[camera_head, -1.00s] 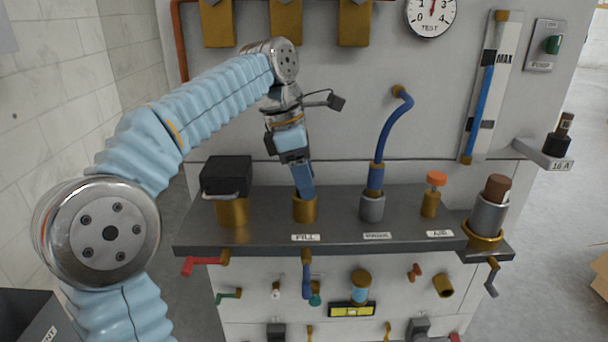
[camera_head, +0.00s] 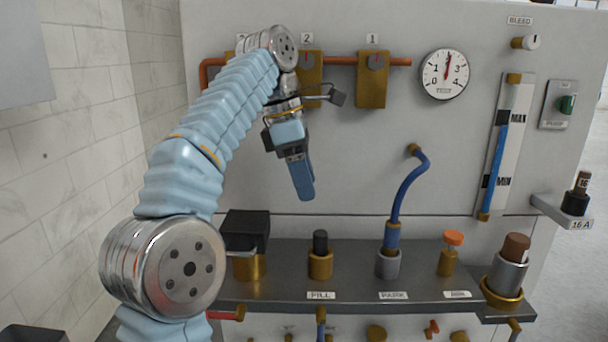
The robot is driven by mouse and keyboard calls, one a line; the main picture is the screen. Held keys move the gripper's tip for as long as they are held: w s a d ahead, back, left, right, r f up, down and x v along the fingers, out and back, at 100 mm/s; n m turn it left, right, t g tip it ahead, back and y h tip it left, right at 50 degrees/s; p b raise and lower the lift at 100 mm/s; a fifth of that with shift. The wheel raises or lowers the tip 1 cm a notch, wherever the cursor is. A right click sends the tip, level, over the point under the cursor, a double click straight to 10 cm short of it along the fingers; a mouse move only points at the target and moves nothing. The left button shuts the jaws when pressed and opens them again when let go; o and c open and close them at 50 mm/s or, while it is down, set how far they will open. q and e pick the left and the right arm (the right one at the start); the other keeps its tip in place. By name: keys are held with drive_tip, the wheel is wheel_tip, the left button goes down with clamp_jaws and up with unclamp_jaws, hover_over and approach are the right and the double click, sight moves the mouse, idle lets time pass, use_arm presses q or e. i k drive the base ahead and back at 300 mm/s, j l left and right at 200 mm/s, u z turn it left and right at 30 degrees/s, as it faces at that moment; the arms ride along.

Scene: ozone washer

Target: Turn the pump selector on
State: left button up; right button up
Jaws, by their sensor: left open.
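The lower label appears to read PUMP; the upper label is too small to read. My left gripper (camera_head: 304,192) hangs in front of the white panel, left of centre, fingers pointing down. It is open and empty, well to the left of the knob and apart from it. Its blue fingers show nearly side-on. My right gripper is out of view.
A black plug (camera_head: 320,242) stands in the brass FILL port below my left gripper. A blue hose (camera_head: 407,187), round gauge (camera_head: 444,75) and sight tube (camera_head: 497,160) lie between gripper and knob. A bracket (camera_head: 560,211) juts out below the knob.

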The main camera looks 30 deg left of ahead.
sight(564, 104)
drive_tip(key=k, duration=1)
